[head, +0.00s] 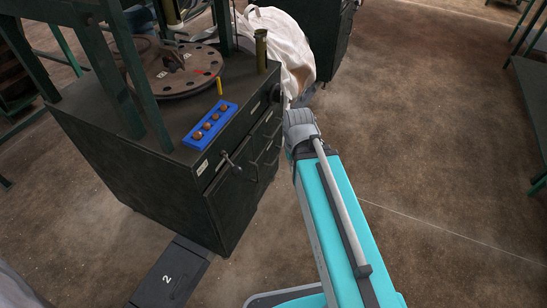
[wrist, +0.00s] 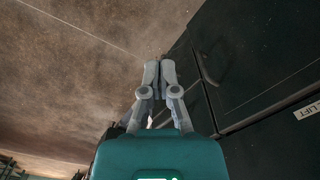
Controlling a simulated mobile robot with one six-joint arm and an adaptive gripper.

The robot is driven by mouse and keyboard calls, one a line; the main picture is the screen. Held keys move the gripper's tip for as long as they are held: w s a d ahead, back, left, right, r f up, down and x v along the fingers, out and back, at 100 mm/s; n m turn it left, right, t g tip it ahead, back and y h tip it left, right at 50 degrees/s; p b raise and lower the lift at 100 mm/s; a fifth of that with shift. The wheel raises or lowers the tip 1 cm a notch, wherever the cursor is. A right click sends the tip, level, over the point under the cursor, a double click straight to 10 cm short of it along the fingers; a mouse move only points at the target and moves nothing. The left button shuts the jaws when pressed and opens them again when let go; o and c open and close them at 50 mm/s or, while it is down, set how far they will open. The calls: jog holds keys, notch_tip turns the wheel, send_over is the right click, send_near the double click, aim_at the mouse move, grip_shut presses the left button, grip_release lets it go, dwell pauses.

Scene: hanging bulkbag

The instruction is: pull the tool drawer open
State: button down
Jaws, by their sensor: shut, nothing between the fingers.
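A dark green cabinet (head: 150,165) stands at the left of the head view, with drawer fronts and bow handles on its right-hand face. The drawer fronts (head: 262,137) look closed; I cannot tell which one is the tool drawer. In the wrist view a dark cabinet front (wrist: 255,60) fills the right side, with a thin curved handle (wrist: 207,70) and a white label reading LIFT. My gripper (wrist: 160,68) is shut and empty, pointing along the front, left of that handle and apart from it. In the head view my arm hides the gripper.
On the cabinet top are a blue tray (head: 210,124) with several round brown pieces, a large metal disc (head: 170,72) and a green cylinder (head: 261,50). A lever (head: 230,161) juts from the front. A white bag (head: 285,45) hangs behind.

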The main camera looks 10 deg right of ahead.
jog(key=n+t+y+b, duration=0.5)
jog(key=n+b, duration=0.6)
jog(key=b, duration=1.3)
send_near(269, 160)
jog(key=shift+g+y, duration=0.3)
jog(key=shift+g, duration=0.2)
jog(key=shift+w+v, duration=0.2)
jog(key=shift+v, duration=1)
jog(key=shift+w+v, duration=0.25)
jog(key=shift+v, duration=0.95)
jog(key=shift+d, duration=0.1)
jog(key=shift+b+x, duration=3.95)
jog(key=shift+x, duration=0.95)
